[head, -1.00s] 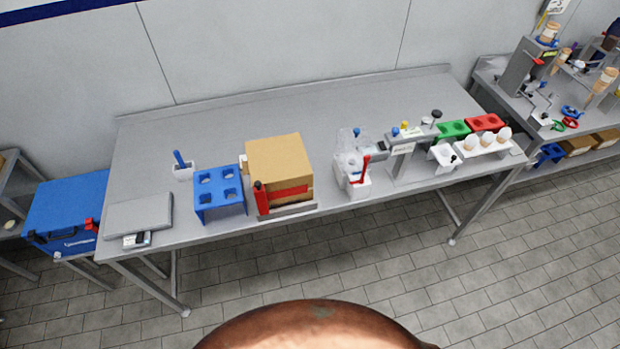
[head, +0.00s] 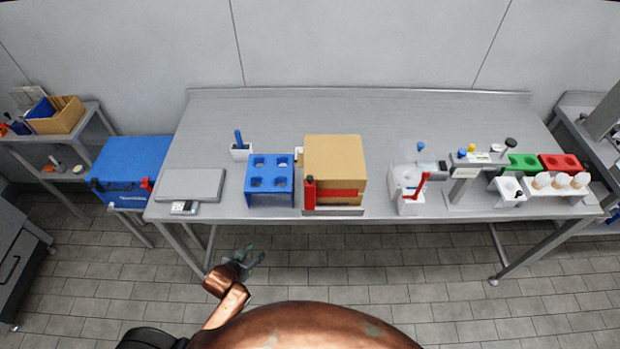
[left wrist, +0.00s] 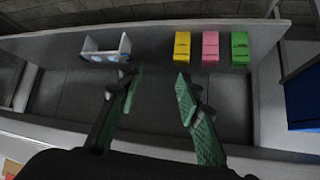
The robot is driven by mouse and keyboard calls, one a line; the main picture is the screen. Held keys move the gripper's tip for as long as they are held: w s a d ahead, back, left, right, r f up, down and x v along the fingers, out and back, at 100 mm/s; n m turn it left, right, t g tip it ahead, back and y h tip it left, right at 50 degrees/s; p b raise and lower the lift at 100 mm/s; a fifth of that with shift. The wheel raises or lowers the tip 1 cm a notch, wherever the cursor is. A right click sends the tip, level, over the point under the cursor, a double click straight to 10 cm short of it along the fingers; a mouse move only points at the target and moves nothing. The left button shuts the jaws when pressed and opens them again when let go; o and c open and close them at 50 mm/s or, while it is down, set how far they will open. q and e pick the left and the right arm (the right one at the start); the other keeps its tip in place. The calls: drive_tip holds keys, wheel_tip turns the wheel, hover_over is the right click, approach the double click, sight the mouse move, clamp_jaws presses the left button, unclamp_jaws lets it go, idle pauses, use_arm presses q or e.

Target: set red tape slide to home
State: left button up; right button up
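A cardboard box (head: 336,160) stands near the front edge of the steel table, left of its middle. A red band (head: 336,194) runs across its front, above a grey rail (head: 335,211). A red upright piece with a dark top (head: 310,194), seemingly the tape slide, is at the rail's left end. My left gripper (head: 250,260) is in front of and below the table edge, left of the box and apart from it. The left wrist view shows its green-padded fingers (left wrist: 158,85) spread, with nothing between them. My right gripper is not in view.
A blue rack (head: 270,198) and a grey scale (head: 190,185) stand left of the box. A white holder with a red handle (head: 410,203) stands right. The left wrist view shows a white holder (left wrist: 106,50) and yellow, pink and green blocks (left wrist: 211,48) on a grey surface.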

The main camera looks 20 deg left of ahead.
use_arm(q)
drive_tip(key=w+d+r+m+t+h, duration=0.1)
drive_tip(key=w+d+r+t, duration=0.15)
drive_tip(key=r, duration=0.75)
drive_tip(key=w+d+r+m+t+h, duration=0.1)
drive_tip(key=w+d+r+t+h, duration=0.2)
drive_tip(key=r, duration=0.7)
drive_tip(key=m+t+h, duration=0.1)
drive_tip(key=m+h, duration=0.1)
drive_tip(key=h, duration=0.2)
approach(310, 177)
drive_tip(key=w, duration=0.2)
drive_tip(key=x, duration=0.7)
drive_tip(key=shift+d+f, duration=0.25)
drive_tip(key=shift+d, duration=0.2)
drive_tip(key=shift+w+d, duration=0.25)
drive_tip(key=shift+w, duration=0.1)
clamp_jaws()
